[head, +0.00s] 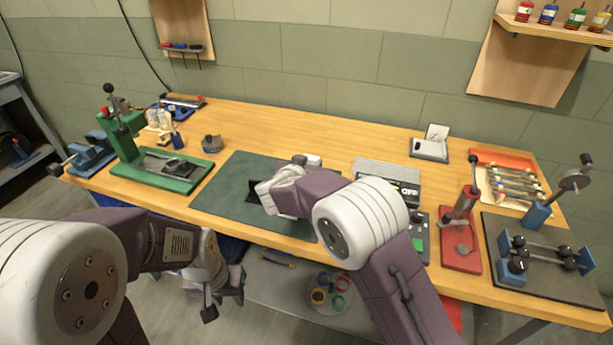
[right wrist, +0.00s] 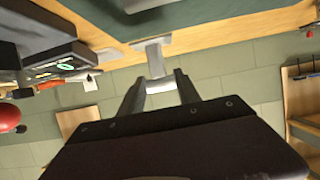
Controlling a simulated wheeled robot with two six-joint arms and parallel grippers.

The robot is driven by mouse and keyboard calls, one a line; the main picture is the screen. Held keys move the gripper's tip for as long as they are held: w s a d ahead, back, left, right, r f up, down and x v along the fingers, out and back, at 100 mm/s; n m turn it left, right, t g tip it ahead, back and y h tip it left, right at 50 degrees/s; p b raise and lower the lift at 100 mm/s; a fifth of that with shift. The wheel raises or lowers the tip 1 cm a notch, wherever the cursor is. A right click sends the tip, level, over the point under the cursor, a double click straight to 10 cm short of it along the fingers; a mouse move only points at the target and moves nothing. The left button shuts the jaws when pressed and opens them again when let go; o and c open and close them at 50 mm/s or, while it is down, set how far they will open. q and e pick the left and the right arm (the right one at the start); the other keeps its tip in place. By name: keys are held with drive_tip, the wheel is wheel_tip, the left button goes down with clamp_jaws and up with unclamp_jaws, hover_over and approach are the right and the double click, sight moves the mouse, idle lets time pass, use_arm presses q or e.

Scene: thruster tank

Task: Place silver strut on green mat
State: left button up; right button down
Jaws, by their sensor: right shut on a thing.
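The green mat (head: 234,172) lies flat at the middle of the bench, and its edge also shows at the top of the right wrist view (right wrist: 205,12). My right gripper (head: 258,190) is over the mat. In the right wrist view it is shut on the silver strut (right wrist: 154,62), a pale metal piece with a wider end pointing away from the fingers. In the head view my right arm hides much of the strut and part of the mat; contact with the mat cannot be told. My left gripper (head: 226,294) hangs empty and open before the bench's front edge.
A green press (head: 135,155) stands left of the mat. A dark box (head: 400,188), a red press (head: 460,240) and a black fixture plate (head: 545,270) are to the right. An orange tray (head: 505,165) sits behind them. The bench behind the mat is mostly clear.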

wheel_tip(320, 180, down, 4)
drive_tip(key=shift+r+b, duration=0.2)
drive_tip(key=shift+b, duration=0.55)
drive_tip(key=shift+f, duration=0.35)
drive_tip(key=shift+r, duration=0.1)
drive_tip(key=c, duration=0.9)
unclamp_jaws()
drive_tip(key=shift+o, duration=0.2)
